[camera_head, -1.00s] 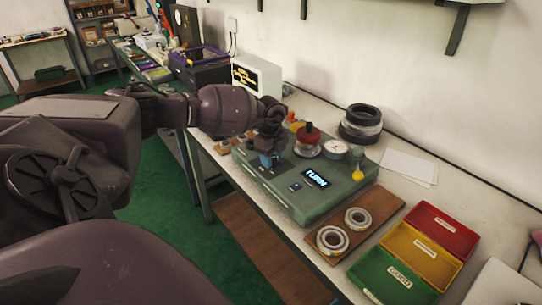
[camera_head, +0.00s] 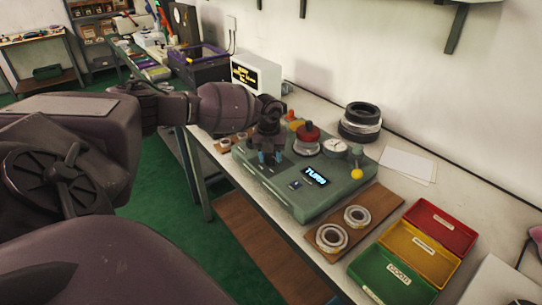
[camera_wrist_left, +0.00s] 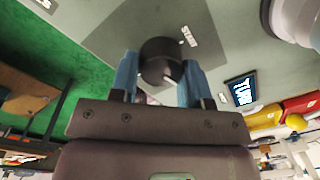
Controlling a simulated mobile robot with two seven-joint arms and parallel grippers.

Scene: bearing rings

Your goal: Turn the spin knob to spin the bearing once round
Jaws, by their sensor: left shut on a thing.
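A green test box (camera_head: 300,205) stands on the bench, its small screen (camera_head: 315,175) reading "TURN". My left gripper (camera_head: 270,157) points down over the left part of the box top. In the left wrist view its two blue fingers are shut on either side of a dark round spin knob (camera_wrist_left: 160,60). A silver ring (camera_head: 306,148), seemingly the bearing, sits on the box under a red-topped part (camera_head: 308,132). A round dial (camera_head: 335,148) and a yellow ball (camera_head: 357,174) are to its right. My right gripper is not in view.
A wooden board (camera_head: 378,207) with two bearing rings lies right of the box. Red, yellow and green bins (camera_head: 372,283) are farther right. A stack of dark rings (camera_head: 360,122) and white paper (camera_head: 408,165) lie behind. A display unit (camera_head: 257,75) stands at the back left.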

